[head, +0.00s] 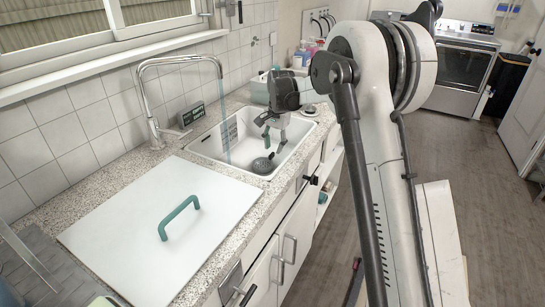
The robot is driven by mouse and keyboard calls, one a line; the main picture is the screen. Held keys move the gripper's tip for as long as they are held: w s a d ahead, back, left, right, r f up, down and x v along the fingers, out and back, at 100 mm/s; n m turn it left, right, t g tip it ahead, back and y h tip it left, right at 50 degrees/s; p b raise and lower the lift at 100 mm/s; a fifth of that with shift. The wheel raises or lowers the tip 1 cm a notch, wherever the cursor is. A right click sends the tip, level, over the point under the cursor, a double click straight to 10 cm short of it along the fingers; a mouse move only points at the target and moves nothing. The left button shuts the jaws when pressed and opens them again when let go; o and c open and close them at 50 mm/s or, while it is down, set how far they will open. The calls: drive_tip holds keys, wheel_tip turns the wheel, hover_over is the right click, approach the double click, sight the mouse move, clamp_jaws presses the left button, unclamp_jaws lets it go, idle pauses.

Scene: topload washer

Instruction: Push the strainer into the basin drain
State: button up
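A dark round strainer (262,166) with a small upright knob sits low in the white basin (207,146), toward its near right side. The drain is not visible, so I cannot tell how the strainer sits against it. My gripper (275,142) points down into the basin, a little above the strainer and slightly to its right. Its fingertips look apart, with nothing between them. A small gap seems to separate them from the strainer's knob.
A curved chrome faucet (146,95) runs a thin water stream (224,115) into the basin, left of my gripper. A white board (135,225) with a green handle (179,217) covers the near counter. Bottles (304,53) stand behind the basin.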

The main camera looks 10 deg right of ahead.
drive_tip(key=shift+s+d+r, duration=0.1)
drive_tip(key=shift+s+r, duration=0.05)
drive_tip(key=shift+r, duration=1.55)
drive_tip(key=s+r+n+t, duration=0.2)
drive_tip(key=s+r, duration=0.5)
drive_tip(key=s, duration=0.3)
drive_tip(key=s+r+n+t, duration=0.1)
drive_tip(key=s+r+n, duration=0.1)
drive_tip(key=s+r, duration=0.7)
drive_tip(key=s+f+n+t, duration=0.1)
drive_tip(key=s+f+n, duration=0.1)
drive_tip(key=s, duration=1.1)
drive_tip(key=s+f+n+t, duration=0.2)
drive_tip(key=s+f, duration=0.3)
drive_tip(key=s, duration=0.8)
drive_tip(key=shift+a+f+n+h, duration=0.3)
drive_tip(key=shift+a+h, duration=0.1)
drive_tip(key=shift+a, duration=0.05)
